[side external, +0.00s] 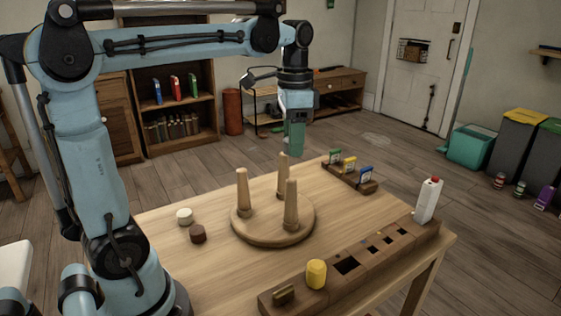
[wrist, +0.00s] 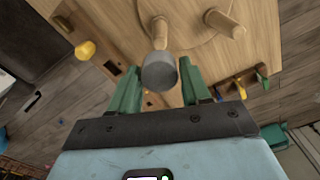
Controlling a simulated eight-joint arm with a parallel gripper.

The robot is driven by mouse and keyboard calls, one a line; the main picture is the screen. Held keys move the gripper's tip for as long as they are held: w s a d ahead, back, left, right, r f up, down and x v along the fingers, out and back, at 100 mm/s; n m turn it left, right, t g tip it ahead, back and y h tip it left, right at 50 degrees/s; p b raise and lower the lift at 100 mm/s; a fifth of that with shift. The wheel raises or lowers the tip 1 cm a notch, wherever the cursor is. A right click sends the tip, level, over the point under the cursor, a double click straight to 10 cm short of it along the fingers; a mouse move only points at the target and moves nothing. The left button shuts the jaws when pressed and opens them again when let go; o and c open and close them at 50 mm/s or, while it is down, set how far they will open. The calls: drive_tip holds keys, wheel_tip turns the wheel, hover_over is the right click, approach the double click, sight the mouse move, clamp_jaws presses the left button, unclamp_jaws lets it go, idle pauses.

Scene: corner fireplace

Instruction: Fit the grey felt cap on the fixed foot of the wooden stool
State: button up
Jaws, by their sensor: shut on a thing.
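The wooden stool lies upside down on the table, its round seat (side external: 272,236) flat and three tapered legs pointing up. My gripper (side external: 294,150) is above the table, with its green fingers pointing down over the far leg (side external: 283,178). In the wrist view the grey felt cap (wrist: 160,74) sits between the fingers of my gripper (wrist: 161,80), which is shut on it. A stool leg (wrist: 160,34) shows just beyond the cap; whether they touch I cannot tell. Another leg (wrist: 225,23) is to its right. The cap is hidden in the side view.
A white cap (side external: 184,216) and a brown cap (side external: 198,235) lie left of the stool. A wooden block (side external: 365,258) with square holes runs along the front, with a yellow cylinder (side external: 316,273) and white bottle (side external: 428,200). A small card rack (side external: 350,177) stands behind right.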

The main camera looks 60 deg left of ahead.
sight(292, 179)
drive_tip(key=shift+f, duration=2.9)
drive_tip(key=shift+f, duration=1.4)
drive_tip(key=o, duration=1)
drive_tip(key=shift+r, duration=0.1)
wheel_tip(292, 179, up, 11)
drive_tip(key=shift+r, duration=0.15)
drive_tip(key=shift+d+r, duration=0.1)
drive_tip(key=shift+r, duration=0.05)
drive_tip(key=s+d+f+n+t, duration=0.1)
drive_tip(key=s+d+f+t, duration=0.1)
drive_tip(key=f, duration=0.2)
drive_tip(key=s+d+f+n+t, duration=0.2)
drive_tip(key=f, duration=0.2)
drive_tip(key=s+d+f+n+t, duration=0.1)
drive_tip(key=s+d+f+t, duration=0.1)
drive_tip(key=d+f+t, duration=0.1)
drive_tip(key=shift+s+f+n, duration=0.2)
drive_tip(key=shift+f+n, duration=0.1)
drive_tip(key=shift+f, duration=0.25)
